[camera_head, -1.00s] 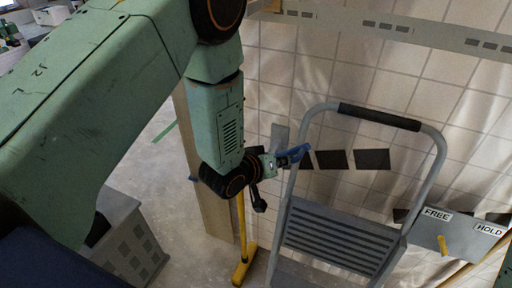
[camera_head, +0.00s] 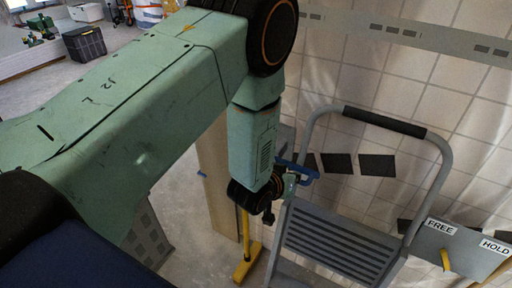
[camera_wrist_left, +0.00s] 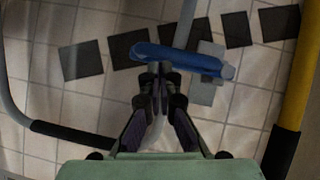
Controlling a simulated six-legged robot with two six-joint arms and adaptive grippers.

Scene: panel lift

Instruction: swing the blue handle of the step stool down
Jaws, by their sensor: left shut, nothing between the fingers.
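The grey step stool (camera_head: 335,235) stands upright with a black grip on its top bar and a ribbed tread. Its blue handle (camera_head: 308,171) is at the left upright, sloping slightly down to the right. In the left wrist view the blue handle (camera_wrist_left: 190,62) lies across the picture just beyond my fingertips. My left gripper (camera_wrist_left: 158,68) is shut and empty, its tips at or very near the handle's left part; contact is hard to tell. In the head view my left gripper (camera_head: 290,183) is small and partly hidden by its wrist. My right gripper is out of view.
A tiled wall with dark squares (camera_head: 377,165) stands behind the stool. A yellow-footed pole (camera_head: 246,262) stands left of it. At right is a grey panel (camera_head: 462,250) labelled FREE and HOLD with a yellow lever. Open floor lies at left.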

